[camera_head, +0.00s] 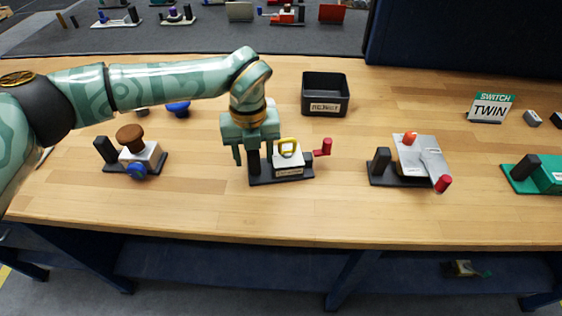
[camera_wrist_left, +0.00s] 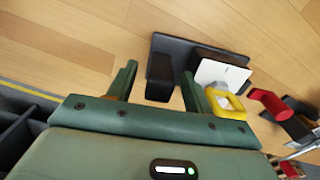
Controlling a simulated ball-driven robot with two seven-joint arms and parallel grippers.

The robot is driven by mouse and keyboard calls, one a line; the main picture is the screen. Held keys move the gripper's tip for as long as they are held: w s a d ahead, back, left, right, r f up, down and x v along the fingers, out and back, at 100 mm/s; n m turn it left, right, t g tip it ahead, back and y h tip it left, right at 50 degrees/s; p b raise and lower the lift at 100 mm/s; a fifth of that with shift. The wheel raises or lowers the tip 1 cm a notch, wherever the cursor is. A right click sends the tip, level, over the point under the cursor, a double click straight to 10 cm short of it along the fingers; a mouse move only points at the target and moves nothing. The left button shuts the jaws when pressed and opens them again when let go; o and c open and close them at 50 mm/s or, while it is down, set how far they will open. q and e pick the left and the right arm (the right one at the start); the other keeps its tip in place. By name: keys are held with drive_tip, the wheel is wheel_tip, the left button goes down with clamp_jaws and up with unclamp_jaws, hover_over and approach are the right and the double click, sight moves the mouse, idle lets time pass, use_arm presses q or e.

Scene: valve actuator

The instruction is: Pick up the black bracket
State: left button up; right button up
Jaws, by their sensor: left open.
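The black bracket (camera_head: 281,180) sits on the wooden bench below my left gripper, a flat base with an upright black post (camera_head: 253,163) at its left end. It carries a white block (camera_head: 288,159) with a yellow loop (camera_head: 289,145) on top and a red-handled lever (camera_head: 326,147) at its right. My left gripper (camera_head: 254,155) is open above the post. In the left wrist view its fingers (camera_wrist_left: 158,72) point toward the bracket, with the black post (camera_wrist_left: 160,77) showing between them; contact cannot be told. My right gripper is out of view.
A black reject bin (camera_head: 325,108) stands behind the bracket. A brown-knobbed device (camera_head: 138,140) is at left, a silver-plated one (camera_head: 420,160) at right. A green fixture (camera_head: 548,178) and a twin switch sign (camera_head: 490,107) are farther right. The front bench strip is clear.

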use_arm(q)
drive_tip(key=shift+f, duration=0.45)
clamp_jaws()
wheel_tip(320, 180, up, 8)
drive_tip(key=shift+r, duration=0.15)
drive_tip(key=shift+f, duration=3.75)
